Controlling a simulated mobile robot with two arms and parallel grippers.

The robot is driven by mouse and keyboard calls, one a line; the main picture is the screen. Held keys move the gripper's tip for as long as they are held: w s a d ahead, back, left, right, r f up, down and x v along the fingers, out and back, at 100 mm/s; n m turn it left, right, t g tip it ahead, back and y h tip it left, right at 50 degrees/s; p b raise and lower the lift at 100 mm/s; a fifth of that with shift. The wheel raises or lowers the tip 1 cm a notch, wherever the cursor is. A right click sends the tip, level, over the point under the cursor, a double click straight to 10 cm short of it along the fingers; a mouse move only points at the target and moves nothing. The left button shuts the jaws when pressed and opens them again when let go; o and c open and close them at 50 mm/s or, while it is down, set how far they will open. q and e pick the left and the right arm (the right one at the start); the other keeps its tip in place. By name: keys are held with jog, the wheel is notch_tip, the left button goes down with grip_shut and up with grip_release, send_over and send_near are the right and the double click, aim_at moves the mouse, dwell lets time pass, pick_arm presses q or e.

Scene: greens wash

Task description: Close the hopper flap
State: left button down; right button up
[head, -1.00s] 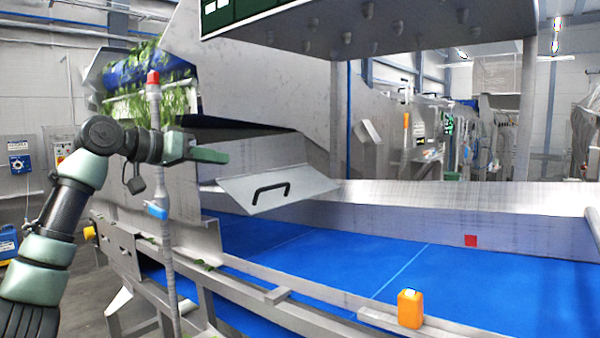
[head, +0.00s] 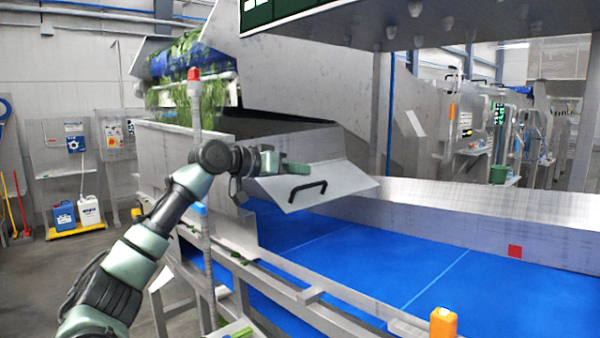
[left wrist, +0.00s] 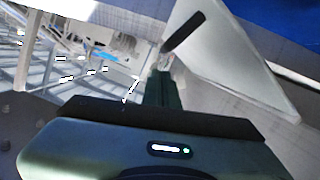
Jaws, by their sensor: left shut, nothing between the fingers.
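The hopper flap (head: 335,182) is a grey metal plate with a black bar handle (head: 308,190). In the head view it tilts out and down from the hopper mouth over the blue belt, with a dark opening above it. My left gripper (head: 298,168) is shut and empty, at the flap's upper left part, just above and left of the handle. I cannot tell whether it touches the plate. In the left wrist view the fingers (left wrist: 163,88) point toward the flap (left wrist: 235,60) and its dark handle (left wrist: 183,33). My right gripper is not in view.
The blue conveyor belt (head: 385,262) runs below the flap, between metal side rails. An upright pole with a red top (head: 194,75) stands close to my left arm. An orange container (head: 443,322) sits on the near rail. Leafy greens (head: 185,100) hang at the hopper's upper left.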

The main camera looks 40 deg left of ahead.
pick_arm(q)
jog(key=shift+s+f, duration=0.3)
jog(key=shift+f, duration=0.25)
jog(key=shift+w+d+f, duration=0.1)
jog(key=shift+w+d, duration=0.05)
jog(key=shift+w, duration=0.05)
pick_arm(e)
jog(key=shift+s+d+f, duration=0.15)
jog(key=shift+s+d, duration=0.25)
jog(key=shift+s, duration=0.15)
pick_arm(q)
jog(key=shift+s, duration=0.1)
